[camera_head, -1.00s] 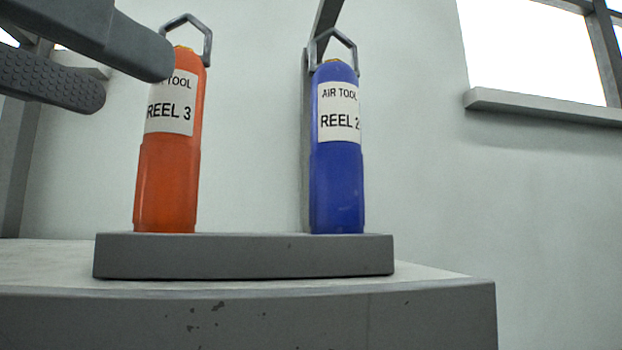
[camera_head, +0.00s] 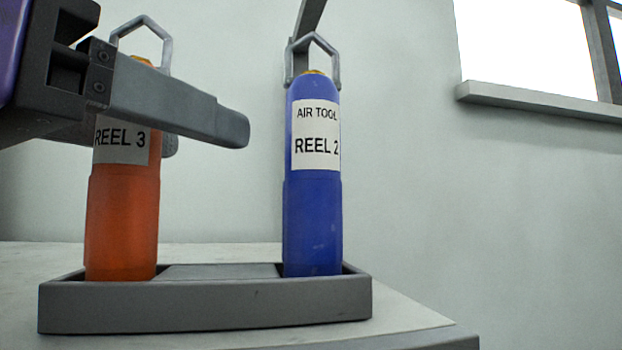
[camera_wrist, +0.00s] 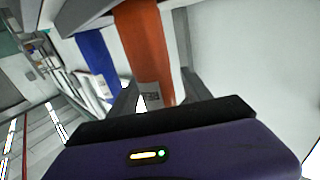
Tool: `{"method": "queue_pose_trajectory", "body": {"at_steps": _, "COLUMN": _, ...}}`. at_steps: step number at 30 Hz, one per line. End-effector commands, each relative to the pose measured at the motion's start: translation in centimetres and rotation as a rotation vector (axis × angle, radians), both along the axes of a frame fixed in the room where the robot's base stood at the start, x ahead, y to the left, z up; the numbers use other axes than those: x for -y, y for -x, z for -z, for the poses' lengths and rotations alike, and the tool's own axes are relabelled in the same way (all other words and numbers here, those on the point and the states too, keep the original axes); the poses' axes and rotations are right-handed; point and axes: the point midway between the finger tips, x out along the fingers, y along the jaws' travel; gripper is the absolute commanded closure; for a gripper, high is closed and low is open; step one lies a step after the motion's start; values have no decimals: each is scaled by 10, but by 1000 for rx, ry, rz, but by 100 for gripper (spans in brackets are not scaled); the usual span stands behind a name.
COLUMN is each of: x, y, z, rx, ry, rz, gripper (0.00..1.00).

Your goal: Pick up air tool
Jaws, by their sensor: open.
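The orange air tool (camera_head: 122,220), labelled REEL 3, stands upright in the left end of a grey tray (camera_head: 210,316). The blue air tool (camera_head: 314,220), labelled AIR TOOL REEL 2, stands upright in the right end. Each has a grey hanger loop on top. My gripper (camera_head: 208,138) is open at the orange tool's label height. Its near finger crosses in front of the tool and partly hides the label; the far finger shows behind. In the wrist view the orange tool (camera_wrist: 143,42) runs between the fingers, with the blue tool (camera_wrist: 97,58) to the left. Contact cannot be told.
The tray stands on a pale grey bench (camera_head: 405,318). A grey bar rises behind the blue tool. A pale wall is behind, with a window ledge (camera_head: 535,102) at upper right. The space right of the blue tool is clear.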

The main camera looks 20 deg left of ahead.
Motion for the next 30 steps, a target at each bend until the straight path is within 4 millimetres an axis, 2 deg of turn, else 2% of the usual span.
{"method": "queue_pose_trajectory", "body": {"at_steps": 2, "x": 0, "y": 0, "z": 1, "rx": 0, "ry": 0, "rz": 0, "gripper": 43}}
{"method": "queue_pose_trajectory", "body": {"at_steps": 3, "x": 0, "y": 0, "z": 1, "rx": 0, "ry": 0, "rz": 0, "gripper": 47}}
{"method": "queue_pose_trajectory", "body": {"at_steps": 9, "x": 0, "y": 0, "z": 1, "rx": 0, "ry": 0, "rz": 0, "gripper": 86}}
{"method": "queue_pose_trajectory", "body": {"at_steps": 11, "x": 0, "y": 1, "z": 0, "rx": 0, "ry": 0, "rz": 0, "gripper": 98}}
{"method": "queue_pose_trajectory", "body": {"at_steps": 12, "x": 0, "y": 1, "z": 0, "rx": 0, "ry": 0, "rz": 0, "gripper": 100}}
{"method": "queue_pose_trajectory", "body": {"at_steps": 30, "x": 0, "y": 1, "z": 0, "rx": 0, "ry": 0, "rz": -1, "gripper": 100}}
